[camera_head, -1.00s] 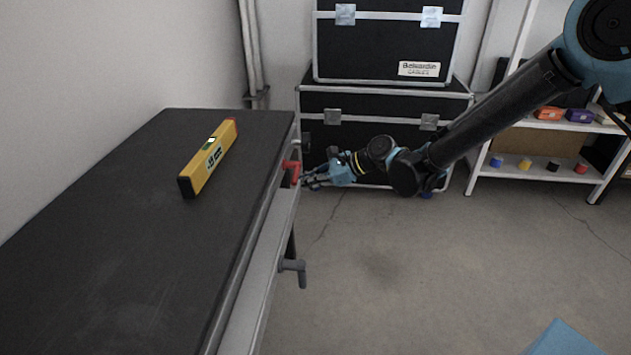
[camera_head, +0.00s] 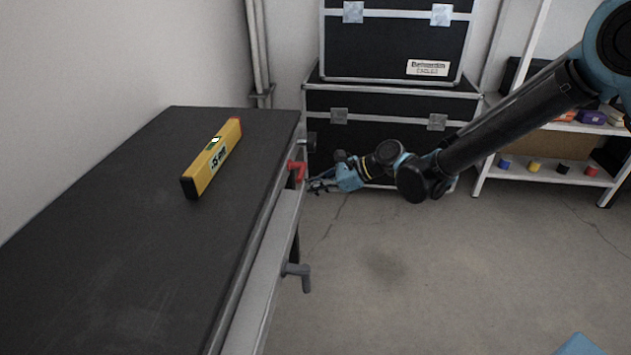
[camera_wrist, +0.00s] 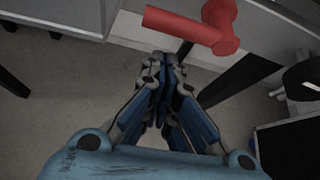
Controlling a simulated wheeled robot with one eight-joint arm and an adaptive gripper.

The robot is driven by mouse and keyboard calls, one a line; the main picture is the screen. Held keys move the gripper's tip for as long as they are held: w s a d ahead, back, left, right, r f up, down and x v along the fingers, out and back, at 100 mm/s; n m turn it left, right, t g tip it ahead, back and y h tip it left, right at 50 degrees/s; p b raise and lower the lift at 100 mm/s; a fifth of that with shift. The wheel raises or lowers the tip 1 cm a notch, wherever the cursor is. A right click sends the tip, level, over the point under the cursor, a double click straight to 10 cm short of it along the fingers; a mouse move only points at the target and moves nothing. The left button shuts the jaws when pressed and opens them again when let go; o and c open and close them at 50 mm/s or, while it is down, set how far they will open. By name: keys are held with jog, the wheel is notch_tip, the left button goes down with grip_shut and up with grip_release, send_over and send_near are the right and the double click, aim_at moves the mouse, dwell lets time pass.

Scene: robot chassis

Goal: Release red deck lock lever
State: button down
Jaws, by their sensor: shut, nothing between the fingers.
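The red lever (camera_head: 298,170) sits on the side rail of the dark-topped deck, near its far right corner. In the wrist view the red lever (camera_wrist: 190,26) lies just beyond my fingertips, with its thick round end at the right and its arm reaching left. My gripper (camera_head: 318,185) is to the right of the lever, beside the deck's edge. In the wrist view my gripper (camera_wrist: 163,62) has its fingers together with nothing between them. A small gap seems to show between the fingertips and the lever; contact cannot be told for sure.
A yellow spirit level (camera_head: 212,160) lies on the deck (camera_head: 130,240). A grey lever (camera_head: 299,273) is on the same side, nearer the camera. Black cases (camera_head: 390,120) stand behind my arm. A white shelf (camera_head: 545,175) is at the right. The floor between is clear.

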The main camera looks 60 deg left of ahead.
jog(key=w+f+v, duration=0.1)
jog(key=v, duration=0.8)
jog(key=shift+w+d, duration=0.15)
jog(key=shift+d, duration=0.05)
jog(key=shift+f, duration=0.1)
